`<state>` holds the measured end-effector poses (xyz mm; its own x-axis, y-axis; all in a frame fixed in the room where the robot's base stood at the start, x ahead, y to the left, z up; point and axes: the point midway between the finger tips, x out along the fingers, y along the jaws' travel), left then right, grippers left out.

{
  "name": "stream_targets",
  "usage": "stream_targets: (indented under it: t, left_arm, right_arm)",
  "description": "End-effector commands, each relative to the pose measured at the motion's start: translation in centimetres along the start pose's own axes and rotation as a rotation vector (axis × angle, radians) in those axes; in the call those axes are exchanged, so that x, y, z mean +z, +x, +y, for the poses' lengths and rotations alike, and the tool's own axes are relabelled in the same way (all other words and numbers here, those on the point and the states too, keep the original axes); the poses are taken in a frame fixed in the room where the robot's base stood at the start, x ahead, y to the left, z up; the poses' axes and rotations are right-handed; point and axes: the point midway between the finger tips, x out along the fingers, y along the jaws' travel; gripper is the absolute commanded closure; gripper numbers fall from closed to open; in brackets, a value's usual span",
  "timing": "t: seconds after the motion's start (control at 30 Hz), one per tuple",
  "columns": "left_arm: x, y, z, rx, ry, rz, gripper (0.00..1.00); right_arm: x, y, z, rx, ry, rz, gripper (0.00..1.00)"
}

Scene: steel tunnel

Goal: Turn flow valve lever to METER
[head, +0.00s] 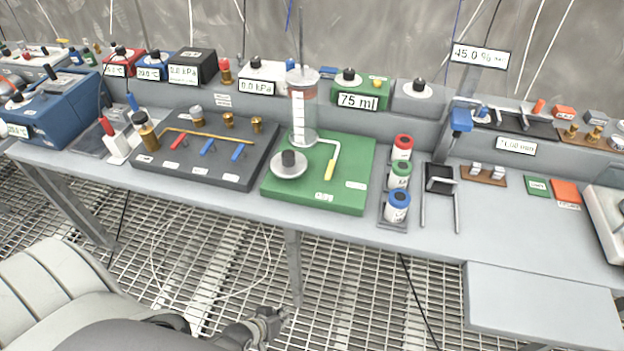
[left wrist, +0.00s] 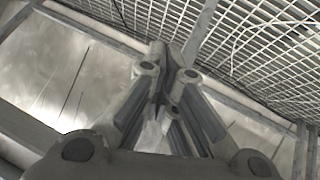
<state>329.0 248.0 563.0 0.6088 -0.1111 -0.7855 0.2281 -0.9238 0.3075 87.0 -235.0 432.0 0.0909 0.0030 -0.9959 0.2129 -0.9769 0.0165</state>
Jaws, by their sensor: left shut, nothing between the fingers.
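A lever with a yellow handle (head: 329,169) on a white bent arm stands on the green board (head: 352,160), beside a clear graduated cylinder (head: 302,110). The board's labels are too small to read, so I cannot tell a METER mark or confirm this is the flow valve lever. The black board (head: 228,172) to its left carries small red and blue levers (head: 207,147) and a brass pipe. My left gripper (head: 268,318) is low in front of the bench, over the floor grating, shut and empty, touching nothing. Its shut fingers (left wrist: 168,70) also show in the left wrist view. My right gripper is not in view.
A round grey knob-topped plate (head: 289,164) sits on the green board. Red, green and blue capped jars (head: 399,175) stand to its right. The bench edge (head: 240,205) lies between my gripper and the boards. A 75 ml display (head: 358,100) stands behind.

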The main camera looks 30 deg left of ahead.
Motion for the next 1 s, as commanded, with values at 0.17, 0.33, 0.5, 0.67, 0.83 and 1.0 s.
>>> stream_targets:
  t: [0.17, 0.33, 0.5, 0.67, 0.83, 1.0]
  left_arm:
    - [-9.5, -1.7, 4.8, 0.164, -0.201, 0.178, 1.00]
    - [-17.2, -5.5, 9.8, 0.356, -0.382, 0.294, 1.00]
    - [-22.3, -10.0, 14.1, 0.533, -0.519, 0.350, 1.00]
    - [-26.2, -13.2, 15.3, 0.659, -0.677, 0.407, 1.00]
    - [-29.4, -13.8, 12.3, 0.704, -0.872, 0.513, 1.00]
    - [-31.5, -14.3, 9.7, 0.730, -1.007, 0.594, 1.00]
  right_arm:
    - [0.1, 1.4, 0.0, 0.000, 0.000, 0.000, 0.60]
    - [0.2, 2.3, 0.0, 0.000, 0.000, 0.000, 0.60]
    - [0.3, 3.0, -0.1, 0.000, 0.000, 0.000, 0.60]
    - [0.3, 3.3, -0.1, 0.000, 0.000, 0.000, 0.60]
    - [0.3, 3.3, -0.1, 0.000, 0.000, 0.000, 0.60]
    - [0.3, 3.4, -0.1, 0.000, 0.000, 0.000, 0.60]
